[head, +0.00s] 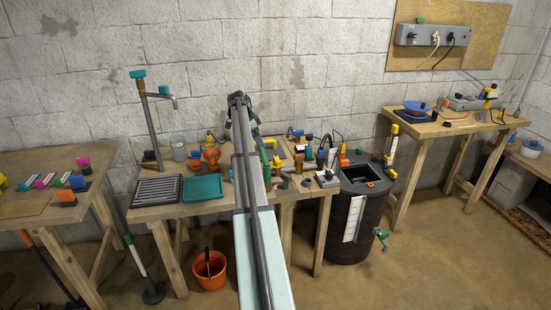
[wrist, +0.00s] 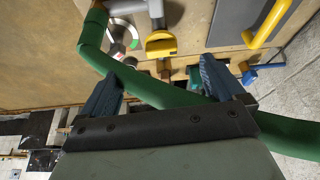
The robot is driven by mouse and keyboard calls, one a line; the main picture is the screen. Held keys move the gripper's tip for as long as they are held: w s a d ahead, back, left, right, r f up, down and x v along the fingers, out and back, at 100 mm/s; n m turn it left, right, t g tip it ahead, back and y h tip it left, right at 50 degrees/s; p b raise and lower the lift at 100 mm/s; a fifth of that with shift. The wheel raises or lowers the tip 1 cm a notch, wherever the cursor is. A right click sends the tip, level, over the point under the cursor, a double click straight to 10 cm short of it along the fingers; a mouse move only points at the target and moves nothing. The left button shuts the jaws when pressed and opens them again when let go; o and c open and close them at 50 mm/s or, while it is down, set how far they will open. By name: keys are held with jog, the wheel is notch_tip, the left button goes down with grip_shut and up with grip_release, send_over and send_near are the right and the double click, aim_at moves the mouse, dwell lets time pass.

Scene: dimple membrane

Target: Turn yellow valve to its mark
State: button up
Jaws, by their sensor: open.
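A yellow valve handle (wrist: 161,45) shows in the wrist view at the top centre, on a metal pipe fitting. Left of it is a round pale disc (wrist: 122,38) with a green and a red patch; I cannot tell whether either is the valve's mark. My gripper (wrist: 160,84) is open, its two blue fingers spread below the handle in the picture and apart from it. A thick green hose (wrist: 165,92) crosses the view at the fingers, partly hidden by my gripper. In the head view, my arm reaches over the middle bench and hides part of it; the valve cannot be made out there.
A yellow bar handle (wrist: 268,24) on a grey plate is right of the valve. The middle bench holds a teal tray (head: 203,188), a dark ribbed tray (head: 156,191) and many crowded fittings. A dark barrel (head: 346,240) stands at its right end. An orange bucket (head: 209,270) is on the floor.

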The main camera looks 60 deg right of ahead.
aim_at(277, 158)
jog(key=shift+m, duration=0.4)
jog(key=s+d+f, duration=0.2)
jog(key=f, duration=0.1)
jog(key=s+d+f, duration=0.1)
jog(key=d+f, duration=0.1)
jog(key=f, duration=0.2)
jog(key=s+d+f, duration=0.2)
jog(key=f, duration=0.2)
jog(key=shift+s, duration=0.35)
jog(key=c, duration=1)
